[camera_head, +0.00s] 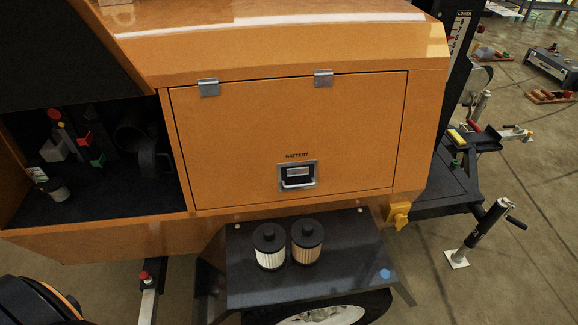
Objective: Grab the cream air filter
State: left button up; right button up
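Two air filters with black caps stand upright side by side on a dark fender shelf (345,255) below the orange cabinet. The left one is the cream air filter (271,257), with pale pleated sides. The right one is a tan-brown filter (306,254); the two are very close together, and I cannot tell if they touch. Neither of my grippers is in view.
The orange machine has a shut battery door (290,135) with a latch handle (297,182) above the filters. An open dark compartment (90,200) is at left. A blue disc (385,274) marks the shelf's right end. A jack stand (480,235) stands at right.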

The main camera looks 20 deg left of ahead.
aim_at(269, 240)
jog(key=u, duration=0.85)
